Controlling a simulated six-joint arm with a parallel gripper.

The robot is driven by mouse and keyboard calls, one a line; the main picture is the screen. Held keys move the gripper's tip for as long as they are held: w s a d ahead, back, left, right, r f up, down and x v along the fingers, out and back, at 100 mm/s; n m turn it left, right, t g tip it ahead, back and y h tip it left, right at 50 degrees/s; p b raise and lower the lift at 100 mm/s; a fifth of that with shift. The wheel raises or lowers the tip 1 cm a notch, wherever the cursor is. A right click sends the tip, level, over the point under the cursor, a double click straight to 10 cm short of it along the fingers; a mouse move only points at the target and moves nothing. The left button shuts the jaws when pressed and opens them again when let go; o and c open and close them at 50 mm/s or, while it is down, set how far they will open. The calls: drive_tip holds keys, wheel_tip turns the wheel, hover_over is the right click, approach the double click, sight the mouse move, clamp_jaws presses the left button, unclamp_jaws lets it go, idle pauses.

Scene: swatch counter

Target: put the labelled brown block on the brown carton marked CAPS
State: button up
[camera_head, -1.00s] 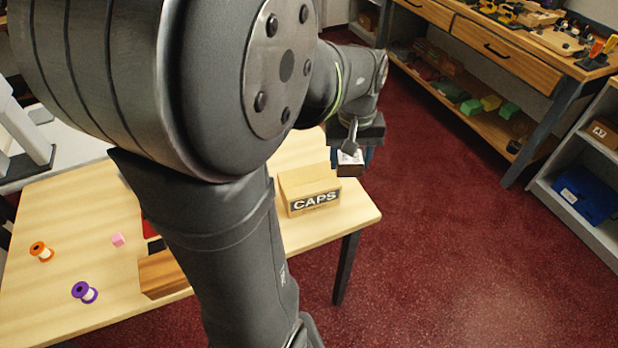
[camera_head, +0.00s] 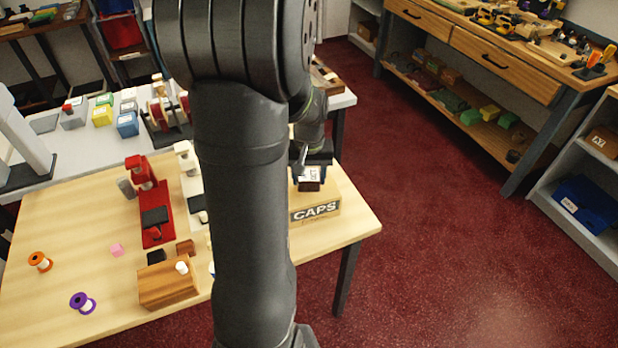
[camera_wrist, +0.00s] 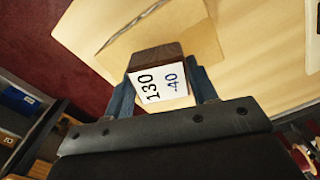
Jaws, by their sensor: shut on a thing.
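The labelled brown block (camera_head: 309,184) is dark brown with a white label. In the wrist view the label on the block (camera_wrist: 158,82) reads 130 and -40. My gripper (camera_head: 308,176) is shut on the block, with a blue finger on each side of it in the wrist view (camera_wrist: 163,90). The brown carton marked CAPS (camera_head: 316,212) stands near the table's right end. The block shows over the carton's back part in the head view and over the carton's top (camera_wrist: 195,42) in the wrist view. I cannot tell whether they touch.
On the wooden table (camera_head: 60,230) are a red device (camera_head: 155,215), a wooden box (camera_head: 168,285), an orange spool (camera_head: 40,261), a purple spool (camera_head: 83,303) and a pink cube (camera_head: 117,249). My arm hides the table's middle. Red floor lies right of the table.

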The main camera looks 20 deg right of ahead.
sight(309, 175)
drive_tip(key=shift+f, duration=0.55)
drive_tip(key=o, duration=1)
drive_tip(key=shift+f, duration=0.15)
wheel_tip(309, 175, up, 12)
drive_tip(key=shift+r, duration=0.2)
drive_tip(key=shift+f, duration=4.65)
